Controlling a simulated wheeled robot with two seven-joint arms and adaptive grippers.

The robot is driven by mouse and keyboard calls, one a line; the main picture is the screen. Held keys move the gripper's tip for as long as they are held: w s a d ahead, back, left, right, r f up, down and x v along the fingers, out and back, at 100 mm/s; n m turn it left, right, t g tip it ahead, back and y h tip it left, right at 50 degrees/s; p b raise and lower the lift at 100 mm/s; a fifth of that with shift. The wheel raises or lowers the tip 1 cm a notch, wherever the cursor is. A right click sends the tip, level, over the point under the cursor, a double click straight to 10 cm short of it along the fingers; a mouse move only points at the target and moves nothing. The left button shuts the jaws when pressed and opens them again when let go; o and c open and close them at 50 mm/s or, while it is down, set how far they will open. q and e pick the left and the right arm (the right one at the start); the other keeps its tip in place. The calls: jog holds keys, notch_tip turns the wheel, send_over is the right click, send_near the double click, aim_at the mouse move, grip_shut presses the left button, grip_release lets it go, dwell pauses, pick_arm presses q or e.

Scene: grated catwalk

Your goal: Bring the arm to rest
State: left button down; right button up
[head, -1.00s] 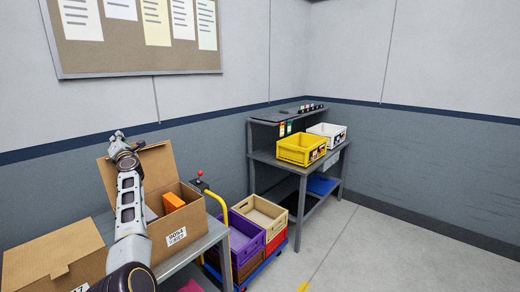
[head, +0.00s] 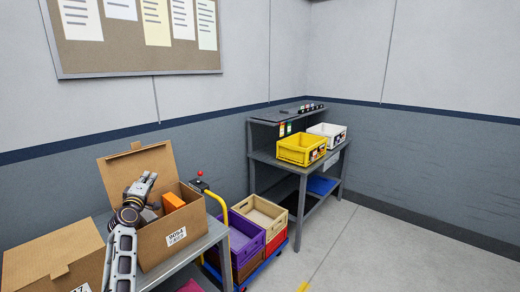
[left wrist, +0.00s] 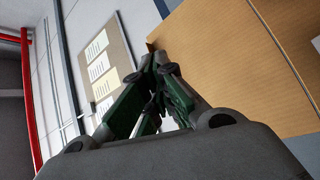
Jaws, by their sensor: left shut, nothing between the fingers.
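My left arm rises from the bottom left of the head view, and my left gripper (head: 148,179) is over the open cardboard box, in front of its raised back flap. The gripper is shut and empty. In the left wrist view its fingers (left wrist: 158,62) come together, with brown cardboard to their right. My right gripper is not in view.
The open cardboard box (head: 182,239) holds an orange item (head: 173,201) and stands on a grey table. A closed box (head: 50,262) is to its left. A cart with crates (head: 262,213) and a workbench with a yellow bin (head: 301,149) stand to the right.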

pick_arm(q)
jog(key=s+d+f+m+g+h, duration=0.2)
jog(key=s+d+f+m+g, duration=0.3)
jog(key=s+d+f, duration=0.45)
jog(key=s+d+f+m+g+h, duration=0.25)
jog(key=s+d+f+m, duration=0.4)
jog(key=s+f, duration=0.55)
jog(key=s+d+f+m+g+y, duration=0.1)
jog(key=s+d+f+m+g, duration=0.15)
jog(key=s, duration=0.65)
jog(key=s+d+f+m+g+y, duration=0.1)
jog(key=s+f+g, duration=0.15)
jog(key=s, duration=0.65)
jog(key=s+d+f+m+g, duration=0.2)
jog(key=s+g, duration=0.1)
jog(key=s, duration=0.7)
notch_tip(320, 180, down, 33)
jog(key=s+g, duration=0.2)
jog(key=s+a+f, duration=0.2)
jog(key=s+f, duration=0.8)
jog(key=s, duration=0.1)
jog(key=s+a+f, duration=0.2)
jog(key=s+f, duration=0.8)
jog(key=s, duration=0.1)
jog(key=shift+s+f+m+g, duration=0.15)
jog(key=shift+s+m+g, duration=0.15)
jog(key=shift+g, duration=0.15)
